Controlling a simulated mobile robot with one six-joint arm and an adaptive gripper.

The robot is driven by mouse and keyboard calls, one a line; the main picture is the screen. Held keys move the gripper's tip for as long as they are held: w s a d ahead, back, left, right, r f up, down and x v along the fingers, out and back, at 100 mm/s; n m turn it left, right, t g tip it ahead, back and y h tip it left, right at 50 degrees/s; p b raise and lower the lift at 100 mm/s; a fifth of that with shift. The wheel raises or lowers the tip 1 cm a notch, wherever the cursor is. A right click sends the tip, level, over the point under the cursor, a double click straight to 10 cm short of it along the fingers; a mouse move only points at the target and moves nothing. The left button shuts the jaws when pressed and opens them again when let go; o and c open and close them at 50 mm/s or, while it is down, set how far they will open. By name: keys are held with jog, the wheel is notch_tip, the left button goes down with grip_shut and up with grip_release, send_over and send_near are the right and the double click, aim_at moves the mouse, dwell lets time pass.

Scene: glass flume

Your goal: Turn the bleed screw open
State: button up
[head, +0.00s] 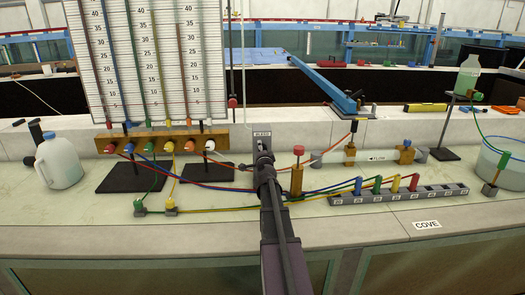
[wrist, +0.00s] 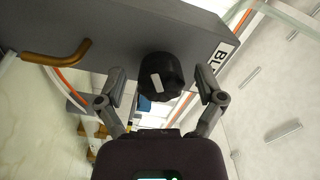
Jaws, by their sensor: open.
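The bleed screw shows in the wrist view as a black knob (wrist: 161,76) with a white mark on its face. It sits on a grey block (wrist: 110,32) with a label, partly cut off, starting "BL" (wrist: 222,54). My gripper (wrist: 160,82) is open, one finger on each side of the knob, with a visible gap at both sides. In the head view my gripper (head: 264,158) is just below the small bleed label (head: 262,134) and hides the knob.
A brass bent tube (wrist: 58,52) sticks out of the block beside the knob. In the head view, a red-topped brass post (head: 298,172) stands close right of my arm. Coloured tubes run to a grey numbered rack (head: 400,196). A manometer board (head: 150,60) stands at left.

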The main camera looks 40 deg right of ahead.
jog(key=v, duration=1.1)
jog(key=shift+s, duration=0.2)
dwell(0.4)
